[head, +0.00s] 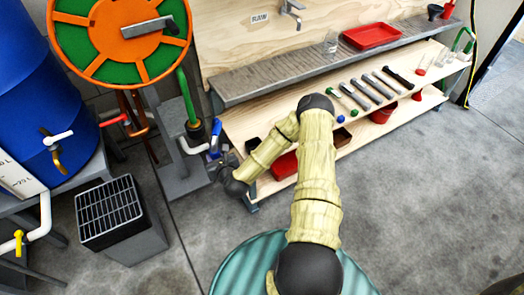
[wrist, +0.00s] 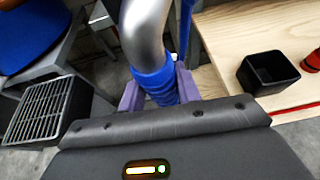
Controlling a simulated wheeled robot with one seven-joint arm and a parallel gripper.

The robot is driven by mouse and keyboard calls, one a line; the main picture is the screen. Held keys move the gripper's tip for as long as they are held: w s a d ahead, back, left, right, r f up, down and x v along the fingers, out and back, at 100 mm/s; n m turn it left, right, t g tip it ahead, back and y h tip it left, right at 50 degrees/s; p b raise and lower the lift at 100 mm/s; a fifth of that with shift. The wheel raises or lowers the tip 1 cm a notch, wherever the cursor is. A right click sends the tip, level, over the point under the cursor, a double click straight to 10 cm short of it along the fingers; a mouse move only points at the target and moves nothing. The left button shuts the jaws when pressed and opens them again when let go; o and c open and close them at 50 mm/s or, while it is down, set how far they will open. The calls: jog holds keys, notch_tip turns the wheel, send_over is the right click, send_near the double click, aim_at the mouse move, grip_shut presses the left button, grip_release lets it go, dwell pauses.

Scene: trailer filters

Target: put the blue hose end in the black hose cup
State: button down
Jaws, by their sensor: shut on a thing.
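In the wrist view the blue ribbed hose end (wrist: 154,82) sits between the two purple fingers of my gripper (wrist: 160,88), which is shut on it. A thick grey hose curves up from it out of the frame. In the head view my gripper (head: 217,165) is at the left end of the wooden bench, low beside the grey stand. A black cup (head: 195,131) is on that stand, just up and left of my gripper, with a green hose running down to it. The cup's inside is hidden. I cannot see the held hose end clearly in the head view.
A square black bin (wrist: 268,72) stands on the wooden shelf right of my gripper. A slim upright blue part (head: 215,136) is close to the cup. A grated box (head: 109,210) and a blue drum (head: 38,110) are at the left. The floor at right is clear.

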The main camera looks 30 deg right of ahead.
jog(key=w+d+r+m+h+p, duration=0.1)
jog(key=w+d+r, duration=0.1)
jog(key=d, duration=0.7)
jog(key=w+d+r+m+g+h+p, duration=0.1)
jog(key=d+r, duration=0.3)
jog(key=d, duration=0.4)
jog(key=shift+w+d+r+g+p, duration=0.35)
jog(key=shift+w+d+p, duration=0.1)
jog(key=shift+p, duration=0.25)
notch_tip(320, 180, down, 6)
jog(key=b, duration=0.1)
jog(key=shift+a+f, duration=0.1)
jog(key=shift+f, duration=0.05)
jog(key=shift+f+b, duration=0.45)
jog(key=shift+f, duration=1.4)
jog(key=shift+f, duration=0.1)
